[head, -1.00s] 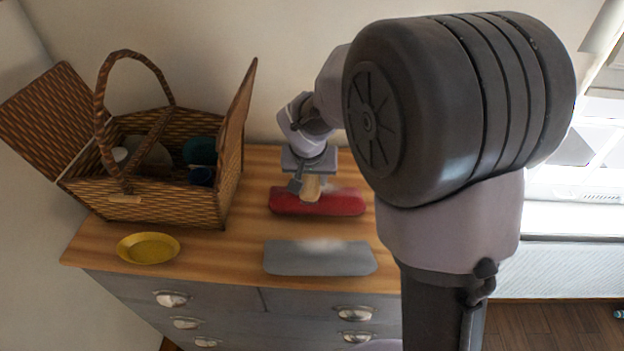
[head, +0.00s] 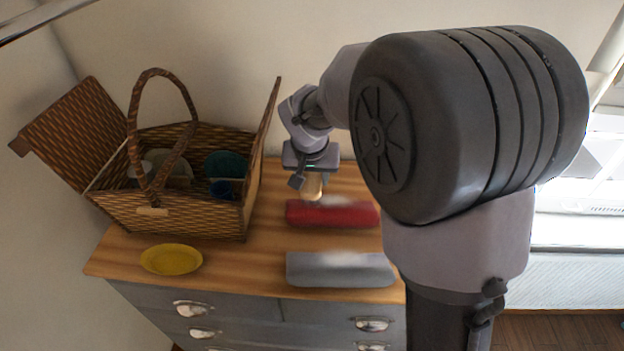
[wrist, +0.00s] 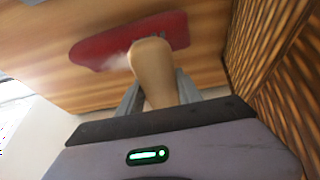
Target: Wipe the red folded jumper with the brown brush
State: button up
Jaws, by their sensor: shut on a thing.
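The red folded jumper (head: 345,215) lies on the wooden dresser top, with a whitish patch on its upper surface. My gripper (head: 312,178) is shut on the brown brush (head: 313,187), at the jumper's left end in the head view. In the wrist view the brush (wrist: 152,68) reaches from the gripper (wrist: 150,105) and overlaps the near side of the red jumper (wrist: 110,45). I cannot tell whether the brush touches the jumper.
A grey folded cloth (head: 320,272) lies in front of the jumper, also with a whitish patch. A yellow plate (head: 171,259) lies at the front left. An open wicker basket (head: 165,215) with dishes stands close left of my gripper. Bare wood (head: 240,262) lies between plate and cloth.

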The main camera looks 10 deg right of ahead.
jog(key=shift+d+r+p, duration=0.1)
jog(key=shift+r+p, duration=0.7)
jog(key=shift+r, duration=0.65)
